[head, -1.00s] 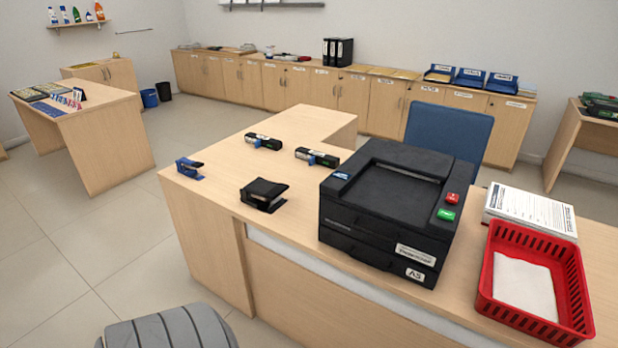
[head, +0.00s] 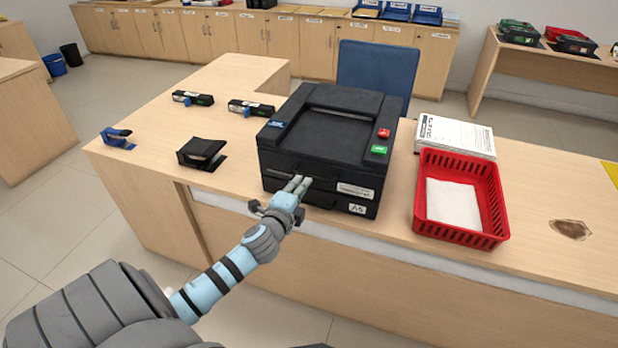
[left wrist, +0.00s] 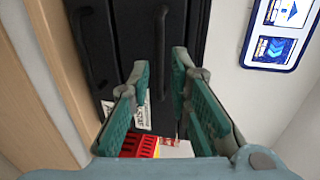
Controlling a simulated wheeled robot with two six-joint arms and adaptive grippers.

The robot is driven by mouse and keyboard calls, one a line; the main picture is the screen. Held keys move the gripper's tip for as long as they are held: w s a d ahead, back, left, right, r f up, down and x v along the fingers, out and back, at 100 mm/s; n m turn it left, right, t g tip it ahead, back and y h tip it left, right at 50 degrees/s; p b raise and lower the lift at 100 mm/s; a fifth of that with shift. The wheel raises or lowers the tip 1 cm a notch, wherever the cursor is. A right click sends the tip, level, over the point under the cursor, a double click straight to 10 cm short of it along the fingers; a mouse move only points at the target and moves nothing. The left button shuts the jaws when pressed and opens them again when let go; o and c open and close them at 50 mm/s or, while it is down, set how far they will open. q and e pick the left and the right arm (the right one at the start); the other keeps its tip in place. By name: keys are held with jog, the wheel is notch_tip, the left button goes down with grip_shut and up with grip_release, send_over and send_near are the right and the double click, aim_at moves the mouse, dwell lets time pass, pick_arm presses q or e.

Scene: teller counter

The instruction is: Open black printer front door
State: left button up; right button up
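The black printer (head: 335,135) stands on the counter with its front facing me, and its front panels look closed. My left gripper (head: 298,182) is at the printer's front, left of the white labels. In the left wrist view, the dark printer front (left wrist: 125,30) fills the upper middle, with two bar handles running along it. My left gripper (left wrist: 158,75) is open. One handle (left wrist: 162,40) runs between its teal fingers, with a gap visible on both sides. The other handle (left wrist: 90,50) lies outside the fingers, to the left. My right gripper is not in view.
A red basket (head: 425,205) with white paper stands right of the printer, with a paper stack (head: 455,135) behind it. A blue chair (head: 375,72) is behind the counter.

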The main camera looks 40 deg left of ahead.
aim_at(309, 176)
pick_arm(q)
jog(key=x, duration=0.7)
jog(key=shift+b, duration=0.4)
jog(key=shift+s, duration=0.1)
grip_shut()
